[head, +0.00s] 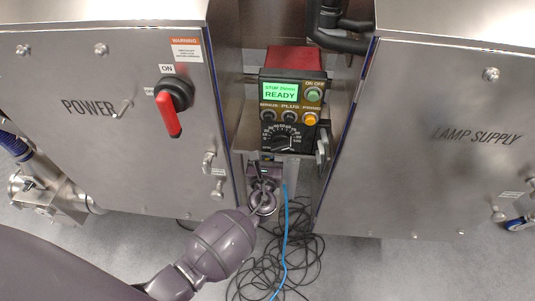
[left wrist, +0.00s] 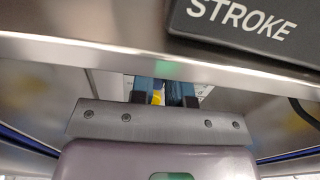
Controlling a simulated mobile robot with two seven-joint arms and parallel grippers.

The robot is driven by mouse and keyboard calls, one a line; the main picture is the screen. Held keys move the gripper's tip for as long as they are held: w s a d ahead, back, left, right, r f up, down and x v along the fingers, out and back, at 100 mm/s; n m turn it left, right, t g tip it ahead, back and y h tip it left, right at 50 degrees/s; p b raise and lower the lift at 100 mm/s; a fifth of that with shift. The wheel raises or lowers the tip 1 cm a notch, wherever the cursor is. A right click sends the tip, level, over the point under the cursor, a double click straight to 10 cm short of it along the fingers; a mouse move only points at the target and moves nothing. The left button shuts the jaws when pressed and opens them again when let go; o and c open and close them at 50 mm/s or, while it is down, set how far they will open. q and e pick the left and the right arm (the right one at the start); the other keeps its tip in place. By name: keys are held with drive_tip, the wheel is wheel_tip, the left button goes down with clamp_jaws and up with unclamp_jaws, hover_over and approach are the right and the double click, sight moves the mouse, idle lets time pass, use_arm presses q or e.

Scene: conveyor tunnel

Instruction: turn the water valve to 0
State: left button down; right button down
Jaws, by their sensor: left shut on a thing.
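My left gripper (head: 264,172) reaches up from the lower left to just below the front of the pump control unit (head: 291,110). In the left wrist view, its two dark fingers (left wrist: 166,94) are shut, with a small yellow bit showing between them. The gripped part is mostly hidden. I take it to be the water valve, but its position or any 0 mark cannot be read. A black dial (head: 283,138) with a printed scale sits on the unit just above the gripper. My right gripper is not in view.
Large steel cabinets stand on both sides: the POWER cabinet (head: 110,160) with a red switch handle (head: 169,114), and the LAMP SUPPLY cabinet (head: 440,170). The gap between them is narrow. A blue cable (head: 286,230) and black cables (head: 305,252) lie on the floor below.

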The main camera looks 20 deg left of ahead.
use_arm(q)
drive_tip(key=n+b, duration=0.1)
drive_tip(key=n, duration=0.3)
drive_tip(key=shift+b, duration=0.3)
drive_tip(key=c, duration=1.1)
unclamp_jaws()
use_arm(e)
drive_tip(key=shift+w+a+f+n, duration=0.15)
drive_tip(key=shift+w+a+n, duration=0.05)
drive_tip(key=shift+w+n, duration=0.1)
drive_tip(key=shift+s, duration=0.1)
use_arm(q)
drive_tip(key=p+v, duration=0.1)
drive_tip(key=v, duration=1)
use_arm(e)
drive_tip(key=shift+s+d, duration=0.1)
